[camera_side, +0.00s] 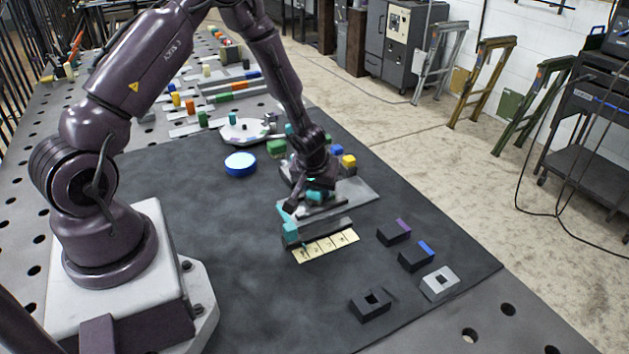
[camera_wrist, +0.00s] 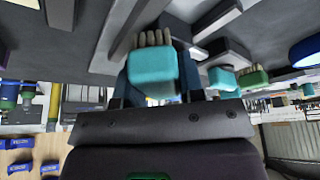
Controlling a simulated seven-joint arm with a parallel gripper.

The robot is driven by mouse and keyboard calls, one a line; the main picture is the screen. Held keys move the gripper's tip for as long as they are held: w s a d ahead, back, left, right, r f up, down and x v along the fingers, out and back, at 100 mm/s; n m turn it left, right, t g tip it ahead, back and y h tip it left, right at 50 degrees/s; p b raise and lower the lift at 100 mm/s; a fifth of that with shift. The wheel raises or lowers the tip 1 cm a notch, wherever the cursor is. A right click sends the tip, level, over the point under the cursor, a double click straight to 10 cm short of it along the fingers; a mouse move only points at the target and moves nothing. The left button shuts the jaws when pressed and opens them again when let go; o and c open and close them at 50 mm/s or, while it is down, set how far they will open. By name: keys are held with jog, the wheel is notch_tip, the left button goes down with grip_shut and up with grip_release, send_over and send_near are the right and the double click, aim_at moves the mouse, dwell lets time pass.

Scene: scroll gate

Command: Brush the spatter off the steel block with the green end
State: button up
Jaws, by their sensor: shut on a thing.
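My gripper (camera_side: 317,190) is over the dark mat, shut on a teal piece. In the wrist view, my gripper (camera_wrist: 155,92) holds this teal block (camera_wrist: 152,66), with pale bristle-like tufts (camera_wrist: 152,38) along its far edge. A second teal block (camera_side: 291,232) shows at the left end of a long grey bar (camera_side: 325,230) beneath my gripper. A light grey block with a square hole (camera_side: 439,283) lies at the front right; I cannot tell whether it is the steel block. No spatter can be made out. The gripper hides part of the grey plate (camera_side: 358,196) beneath it.
A pale yellow marked strip (camera_side: 326,246) lies before the bar. A purple-marked block (camera_side: 393,232), a blue-marked block (camera_side: 416,256) and a black holed block (camera_side: 371,305) are at right. A blue disc (camera_side: 240,162) and white round tray (camera_side: 232,133) stand behind. The mat's left front is clear.

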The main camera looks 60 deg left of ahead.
jog(key=shift+d, duration=1.15)
jog(key=shift+s, duration=0.2)
jog(key=shift+a, duration=1.2)
jog(key=shift+w+a+r, duration=0.1)
jog(key=shift+a+r, duration=0.1)
jog(key=shift+a, duration=0.75)
jog(key=shift+a+f, duration=0.1)
jog(key=shift+a, duration=0.55)
jog(key=shift+d+f, duration=0.1)
jog(key=shift+f, duration=0.05)
jog(key=shift+d, duration=2.65)
jog(key=shift+d+r, duration=0.15)
jog(key=shift+r, duration=4)
jog(key=shift+w, duration=0.1)
